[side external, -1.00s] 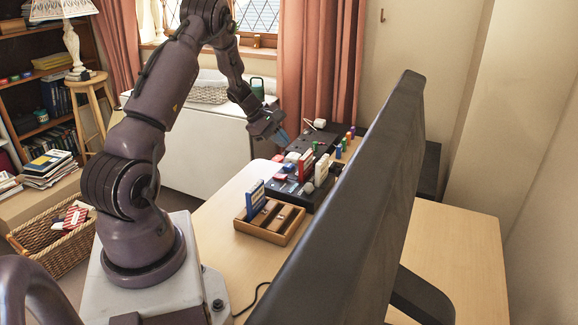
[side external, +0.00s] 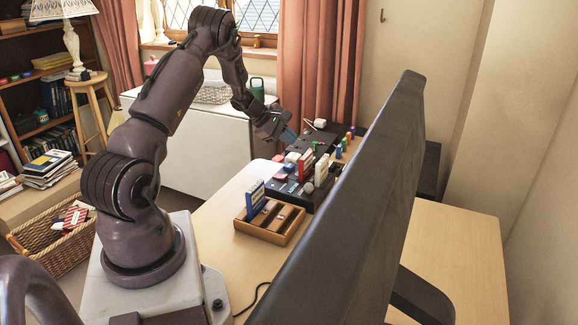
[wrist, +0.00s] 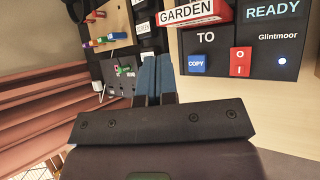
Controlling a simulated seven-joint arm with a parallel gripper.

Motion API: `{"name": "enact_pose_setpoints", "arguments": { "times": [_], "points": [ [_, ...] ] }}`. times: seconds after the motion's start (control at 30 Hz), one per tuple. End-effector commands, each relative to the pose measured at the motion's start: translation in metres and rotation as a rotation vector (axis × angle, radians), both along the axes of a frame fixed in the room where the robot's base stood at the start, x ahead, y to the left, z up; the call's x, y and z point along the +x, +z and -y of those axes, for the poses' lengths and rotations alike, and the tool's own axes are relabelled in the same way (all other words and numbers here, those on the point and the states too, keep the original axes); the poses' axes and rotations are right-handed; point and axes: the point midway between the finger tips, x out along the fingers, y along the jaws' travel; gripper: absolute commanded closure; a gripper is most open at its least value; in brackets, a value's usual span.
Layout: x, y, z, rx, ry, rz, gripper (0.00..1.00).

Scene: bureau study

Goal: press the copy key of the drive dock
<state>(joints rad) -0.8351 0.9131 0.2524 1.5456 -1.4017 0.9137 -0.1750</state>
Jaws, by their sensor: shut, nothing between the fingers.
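The drive dock (wrist: 262,90) shows in the wrist view as a dark panel at the right, marked TO, READY and Glintmoor. Its blue COPY key (wrist: 197,64) sits below the word TO, left of a red switch (wrist: 240,61) marked O and I. A small light glows at the panel's right. My gripper (wrist: 155,58) is shut, its blue fingertips together and empty, left of the copy key and apart from it. In the side external view my gripper (side external: 290,136) is above the far left part of the dark equipment on the desk; the key is too small to make out there.
A red-and-white GARDEN cartridge (wrist: 194,13) stands up from the dock above the key. In the side view a wooden tray (side external: 270,226) holds a blue cartridge, and a large monitor (side external: 350,210) fills the near right.

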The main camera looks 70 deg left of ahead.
Motion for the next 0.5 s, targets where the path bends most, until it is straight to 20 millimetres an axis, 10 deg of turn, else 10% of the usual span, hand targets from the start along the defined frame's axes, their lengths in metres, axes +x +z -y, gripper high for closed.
{"name": "enact_pose_setpoints", "arguments": {
  "times": [0.5],
  "points": [
    [0.000,-0.054,0.000,-0.001,0.002,-0.001,1.00]
  ]
}}
